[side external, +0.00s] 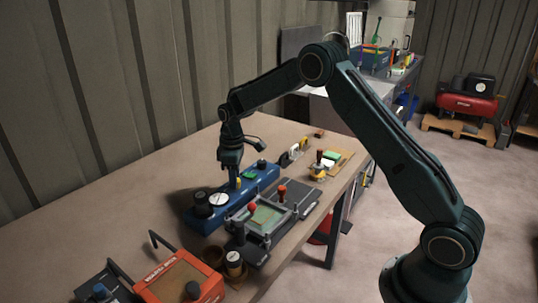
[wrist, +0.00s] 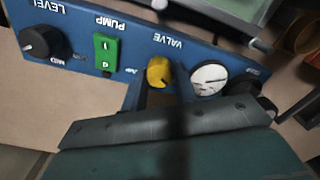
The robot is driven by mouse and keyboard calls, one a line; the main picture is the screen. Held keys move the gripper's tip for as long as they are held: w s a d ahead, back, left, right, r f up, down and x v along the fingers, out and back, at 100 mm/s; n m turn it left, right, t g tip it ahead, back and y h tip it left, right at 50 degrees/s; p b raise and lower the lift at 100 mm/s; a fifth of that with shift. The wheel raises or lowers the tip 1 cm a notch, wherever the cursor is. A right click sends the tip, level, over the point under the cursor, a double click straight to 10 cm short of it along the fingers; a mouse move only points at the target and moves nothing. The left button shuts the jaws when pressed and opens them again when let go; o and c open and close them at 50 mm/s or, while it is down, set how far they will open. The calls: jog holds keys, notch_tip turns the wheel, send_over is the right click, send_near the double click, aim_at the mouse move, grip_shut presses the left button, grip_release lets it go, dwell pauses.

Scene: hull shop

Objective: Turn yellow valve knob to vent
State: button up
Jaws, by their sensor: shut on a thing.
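The yellow valve knob (wrist: 158,71) sits on the blue panel (wrist: 65,72), below the upside-down VALVE label in the wrist view. My gripper (side external: 235,186) reaches down onto the panel in the side view and is shut on the knob. In the wrist view the fingers are dark, and one partly covers the knob's lower part. A few small letters show left of the knob; the rest of its position marks are hidden or too blurred to read. The knob is hidden by my gripper in the side view.
The panel also carries a round white gauge (wrist: 208,78), a green pump switch (wrist: 105,54) and a black level knob (wrist: 42,42). In the side view a clamped grey frame (side external: 266,217) stands close in front, and an orange-red box (side external: 175,281) stands nearer the camera. The table behind the panel is clear.

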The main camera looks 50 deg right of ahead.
jog(key=shift+n, duration=0.3)
jog(key=o, duration=1)
jog(key=shift+c, duration=0.2)
jog(key=shift+r, duration=0.1)
notch_tip(320, 180, up, 14)
jog(key=shift+d, duration=0.15)
jog(key=shift+w, duration=0.1)
